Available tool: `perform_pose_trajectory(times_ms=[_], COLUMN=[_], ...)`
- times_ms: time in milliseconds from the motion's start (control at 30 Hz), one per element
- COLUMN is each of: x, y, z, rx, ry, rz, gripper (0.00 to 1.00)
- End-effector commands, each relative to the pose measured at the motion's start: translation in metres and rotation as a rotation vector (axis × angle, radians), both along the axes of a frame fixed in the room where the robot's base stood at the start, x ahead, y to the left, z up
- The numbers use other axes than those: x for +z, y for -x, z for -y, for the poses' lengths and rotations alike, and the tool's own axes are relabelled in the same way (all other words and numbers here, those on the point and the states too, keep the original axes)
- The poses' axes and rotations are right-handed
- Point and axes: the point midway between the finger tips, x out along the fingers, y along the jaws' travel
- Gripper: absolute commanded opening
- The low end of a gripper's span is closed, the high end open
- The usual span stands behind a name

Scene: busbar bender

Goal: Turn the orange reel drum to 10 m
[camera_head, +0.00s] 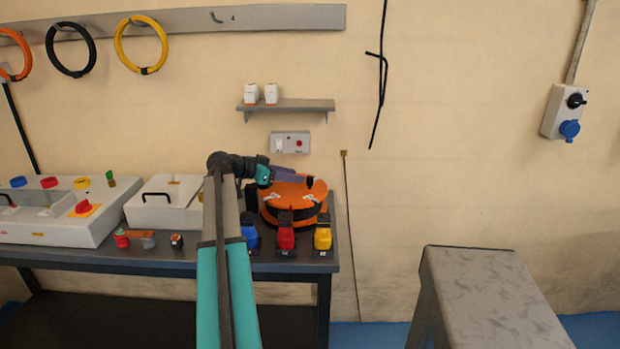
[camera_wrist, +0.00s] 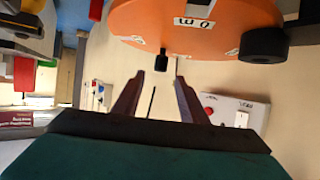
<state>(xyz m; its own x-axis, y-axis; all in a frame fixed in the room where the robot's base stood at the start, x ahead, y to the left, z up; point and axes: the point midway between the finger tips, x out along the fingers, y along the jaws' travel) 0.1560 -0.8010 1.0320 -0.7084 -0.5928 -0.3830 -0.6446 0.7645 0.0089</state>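The orange reel drum (camera_head: 290,209) lies flat at the right end of the workbench, with white labels on its top and a dark band around its side. In the wrist view, the orange disc (camera_wrist: 150,22) fills the top and shows an upside-down label reading "0 m" (camera_wrist: 194,22). A black round knob (camera_wrist: 264,45) and a smaller black peg (camera_wrist: 161,61) show at its edge. My gripper (camera_head: 290,178) is over the drum in the head view. In the wrist view its two fingers (camera_wrist: 160,77) are apart with nothing held. The peg appears between and beyond the tips; contact cannot be told.
Blue (camera_head: 249,233), red (camera_head: 286,236) and yellow (camera_head: 322,236) connectors stand in front of the drum. A grey-white box (camera_head: 163,207) is left of it. A wall switch panel (camera_head: 290,142) and shelf (camera_head: 290,105) are behind. A grey bench (camera_head: 490,290) stands right.

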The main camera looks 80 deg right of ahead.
Motion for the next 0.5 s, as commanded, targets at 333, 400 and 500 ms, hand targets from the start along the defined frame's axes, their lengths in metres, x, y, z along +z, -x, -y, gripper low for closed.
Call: perform_pose_trajectory(times_ms=[333, 400, 500], x=[-0.019, -0.022, -0.025], y=[0.036, 0.042, 0.048], z=[0.03, 0.035, 0.041], rx=[-0.001, -0.002, 0.0], ry=[-0.001, -0.001, 0.001], rz=[0.001, 0.001, 0.001], gripper=[0.39, 0.39, 0.39])
